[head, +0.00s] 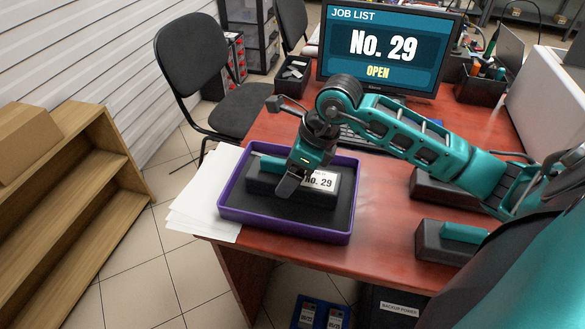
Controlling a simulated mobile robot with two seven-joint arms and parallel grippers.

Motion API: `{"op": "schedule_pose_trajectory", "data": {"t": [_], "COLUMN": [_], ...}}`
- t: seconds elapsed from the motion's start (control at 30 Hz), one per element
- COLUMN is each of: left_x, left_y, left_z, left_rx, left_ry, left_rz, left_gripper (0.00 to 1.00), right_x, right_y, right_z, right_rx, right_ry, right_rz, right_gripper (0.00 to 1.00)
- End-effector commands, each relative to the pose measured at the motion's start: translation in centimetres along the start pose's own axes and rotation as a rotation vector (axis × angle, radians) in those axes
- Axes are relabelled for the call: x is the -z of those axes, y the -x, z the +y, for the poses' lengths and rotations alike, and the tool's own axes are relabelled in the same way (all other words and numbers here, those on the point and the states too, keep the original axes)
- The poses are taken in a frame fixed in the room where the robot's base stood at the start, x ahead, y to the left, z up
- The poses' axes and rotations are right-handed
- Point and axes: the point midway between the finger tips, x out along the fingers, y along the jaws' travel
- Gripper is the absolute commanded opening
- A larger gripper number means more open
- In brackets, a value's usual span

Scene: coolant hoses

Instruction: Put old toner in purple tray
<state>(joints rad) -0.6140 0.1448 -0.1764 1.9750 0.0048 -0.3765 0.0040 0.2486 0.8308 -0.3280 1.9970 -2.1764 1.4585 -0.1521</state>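The purple tray (285,230) with a dark inside lies at the desk's front left edge. A dark toner cartridge (262,184) with a teal grip on top and a white "No. 29" label (321,180) sits inside its outline. My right gripper (288,185) is over the cartridge, pointing down, with one dark finger visible across its near side. The other finger is hidden, so I cannot tell whether it grips. Two more dark cartridges, one partly under my arm (437,190) and one with a teal grip (446,243), lie on the right. My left gripper is out of view.
The monitor (382,48) reads "JOB LIST No. 29 OPEN". White papers (203,195) lie left of the tray. A black chair (207,80) and a wooden shelf (75,190) stand left. A blue bin (322,311) is below the desk.

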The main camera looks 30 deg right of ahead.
Motion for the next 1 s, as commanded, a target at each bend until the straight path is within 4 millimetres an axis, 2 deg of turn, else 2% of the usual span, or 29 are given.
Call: {"op": "schedule_pose_trajectory", "data": {"t": [0.03, 0.1, 0.33, 0.47, 0.57, 0.8, 1.0], "left_x": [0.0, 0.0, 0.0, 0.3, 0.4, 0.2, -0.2], "left_y": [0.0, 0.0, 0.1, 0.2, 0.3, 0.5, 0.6], "left_z": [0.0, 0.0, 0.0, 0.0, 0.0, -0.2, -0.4], "left_rx": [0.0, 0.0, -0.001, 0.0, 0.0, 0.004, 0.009], "left_ry": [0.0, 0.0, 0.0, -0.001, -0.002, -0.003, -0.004], "left_rz": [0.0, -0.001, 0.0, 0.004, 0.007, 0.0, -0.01], "left_gripper": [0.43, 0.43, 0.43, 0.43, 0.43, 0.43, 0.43], "right_x": [0.0, 0.0, 0.0, -0.1, -0.1, -0.1, -0.1], "right_y": [0.0, 0.0, 0.1, 0.8, 2.5, 7.8, 10.9], "right_z": [0.0, 0.0, 0.0, -0.1, -0.1, -0.2, -0.1], "right_rx": [0.0, 0.0, 0.0, 0.003, 0.005, 0.006, 0.003], "right_ry": [0.0, 0.0, 0.0, 0.0, 0.003, 0.002, 0.0], "right_rz": [0.0, 0.0, 0.0, -0.001, -0.001, 0.0, 0.001], "right_gripper": [0.89, 0.95, 0.95, 0.95, 0.95, 0.95, 0.95]}}
